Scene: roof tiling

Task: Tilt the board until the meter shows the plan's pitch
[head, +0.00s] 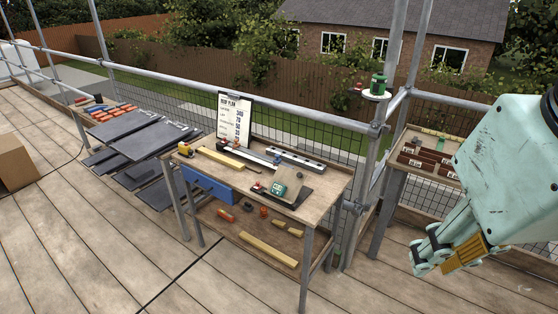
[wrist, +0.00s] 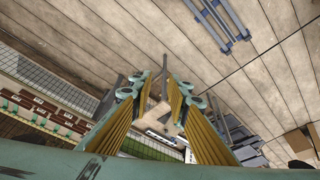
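A small dark board (head: 294,193) lies on the right part of the wooden workbench (head: 318,205). A teal meter (head: 279,188) sits on or against it; its reading is too small to make out. The roof plan (head: 236,120) is a white sheet on a dark clipboard, standing at the back of the bench; its figures are too blurred to read surely. My gripper (head: 437,266) is at the right, well away from the bench and apart from the board. In the wrist view my gripper (wrist: 162,88) has its fingers spread with nothing between them.
Dark slates (head: 147,137) lie stacked left of the bench. A yellow level or bar (head: 220,157) and a grey rail (head: 296,158) lie on the bench. A scaffold post (head: 380,125) with a green device (head: 378,85) stands behind its right end. A side table (head: 432,150) holds brown blocks. The front deck is clear.

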